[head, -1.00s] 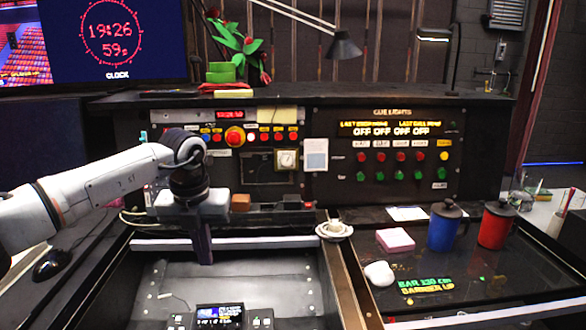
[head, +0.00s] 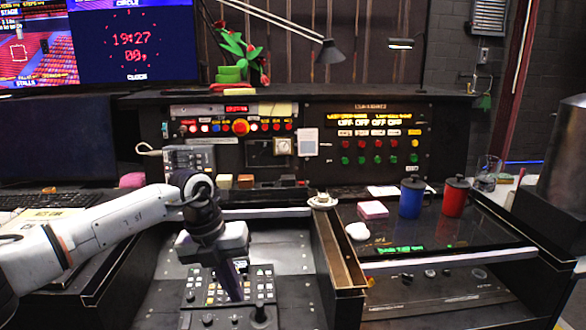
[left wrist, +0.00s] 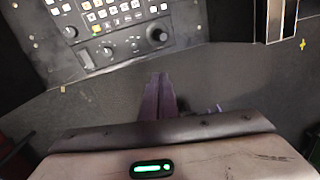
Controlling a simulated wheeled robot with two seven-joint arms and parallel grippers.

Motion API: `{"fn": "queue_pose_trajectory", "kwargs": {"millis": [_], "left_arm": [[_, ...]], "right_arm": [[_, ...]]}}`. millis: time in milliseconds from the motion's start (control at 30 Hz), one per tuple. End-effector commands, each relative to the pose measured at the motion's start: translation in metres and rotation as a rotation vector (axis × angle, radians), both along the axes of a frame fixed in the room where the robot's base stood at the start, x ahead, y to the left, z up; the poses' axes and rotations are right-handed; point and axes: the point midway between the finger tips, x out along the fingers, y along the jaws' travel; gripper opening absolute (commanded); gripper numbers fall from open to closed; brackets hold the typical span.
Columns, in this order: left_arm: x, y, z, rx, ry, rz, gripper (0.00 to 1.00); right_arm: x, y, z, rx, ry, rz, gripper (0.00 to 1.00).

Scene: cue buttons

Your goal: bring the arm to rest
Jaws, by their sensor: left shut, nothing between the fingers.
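My left gripper (head: 232,282) hangs over the recessed desk panel in the head view, fingers pointing down, shut and empty. In the left wrist view its dark closed fingers (left wrist: 160,97) are together in front of a plain dark surface, with the button keypad (left wrist: 110,20) beyond them. The keypad also shows in the head view (head: 262,283), partly hidden behind the gripper. The cue lights panel (head: 375,140) with red and green buttons stands at the back, apart from the gripper. My right gripper is not in view.
A raised wooden divider (head: 338,262) borders the recess. A lamp (head: 331,52) hangs above the back shelf.

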Motion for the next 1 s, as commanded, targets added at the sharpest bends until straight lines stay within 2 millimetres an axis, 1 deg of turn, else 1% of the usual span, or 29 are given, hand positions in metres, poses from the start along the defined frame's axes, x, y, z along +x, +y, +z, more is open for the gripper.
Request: {"fn": "queue_pose_trajectory", "kwargs": {"millis": [33, 67, 167, 233, 267, 367, 400, 467, 500, 567, 600, 667, 700, 767, 800, 867, 900, 967, 1000], "left_arm": [[-0.007, -0.014, -0.009, -0.042, 0.014, -0.017, 0.0], [-0.011, -0.023, -0.013, -0.069, 0.023, -0.028, 0.0], [-0.027, -0.056, -0.028, -0.177, 0.052, -0.061, 0.0], [-0.043, -0.083, -0.038, -0.273, 0.081, -0.08, 0.0], [-0.051, -0.097, -0.043, -0.324, 0.095, -0.089, 0.0], [-0.086, -0.154, -0.053, -0.555, 0.158, -0.097, 0.0], [-0.102, -0.179, -0.052, -0.673, 0.188, -0.084, 0.0], [-0.121, -0.209, -0.044, -0.848, 0.227, -0.043, 0.0], [-0.13, -0.225, -0.037, -0.96, 0.25, -0.003, 0.0], [-0.139, -0.242, -0.025, -1.118, 0.283, 0.076, 0.0], [-0.142, -0.249, -0.017, -1.218, 0.304, 0.142, 0.0], [-0.142, -0.252, -0.008, -1.354, 0.331, 0.258, 0.0], [-0.14, -0.25, -0.004, -1.437, 0.347, 0.348, 0.0], [-0.133, -0.241, -0.001, -1.546, 0.367, 0.497, 0.0], [-0.128, -0.232, -0.004, -1.607, 0.379, 0.607, 0.0], [-0.121, -0.213, -0.014, -1.681, 0.395, 0.784, 0.0], [-0.117, -0.199, -0.024, -1.718, 0.405, 0.908, 0.0], [-0.113, -0.173, -0.044, -1.751, 0.417, 1.103, 0.0], [-0.113, -0.154, -0.062, -1.761, 0.423, 1.236, 0.0]], "right_arm": [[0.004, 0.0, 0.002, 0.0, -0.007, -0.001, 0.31], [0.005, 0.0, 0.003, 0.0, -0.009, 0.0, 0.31], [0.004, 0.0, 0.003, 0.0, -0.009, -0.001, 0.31], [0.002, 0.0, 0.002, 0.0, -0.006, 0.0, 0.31], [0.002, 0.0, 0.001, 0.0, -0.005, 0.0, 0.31], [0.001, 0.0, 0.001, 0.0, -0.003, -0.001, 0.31], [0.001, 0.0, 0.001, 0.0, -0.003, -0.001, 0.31], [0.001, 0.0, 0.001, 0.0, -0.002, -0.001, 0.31], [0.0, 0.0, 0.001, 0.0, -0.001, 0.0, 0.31], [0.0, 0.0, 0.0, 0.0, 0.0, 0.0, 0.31], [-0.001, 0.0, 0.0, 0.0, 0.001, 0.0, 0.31], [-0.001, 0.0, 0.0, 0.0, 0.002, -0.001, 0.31], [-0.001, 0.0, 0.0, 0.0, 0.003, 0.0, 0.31], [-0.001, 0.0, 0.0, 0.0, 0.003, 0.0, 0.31], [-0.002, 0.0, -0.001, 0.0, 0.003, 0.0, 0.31], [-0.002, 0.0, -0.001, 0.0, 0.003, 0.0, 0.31], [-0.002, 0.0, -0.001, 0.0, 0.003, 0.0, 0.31], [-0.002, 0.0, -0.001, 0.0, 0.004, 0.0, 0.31], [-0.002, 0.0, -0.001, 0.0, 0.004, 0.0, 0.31]]}}
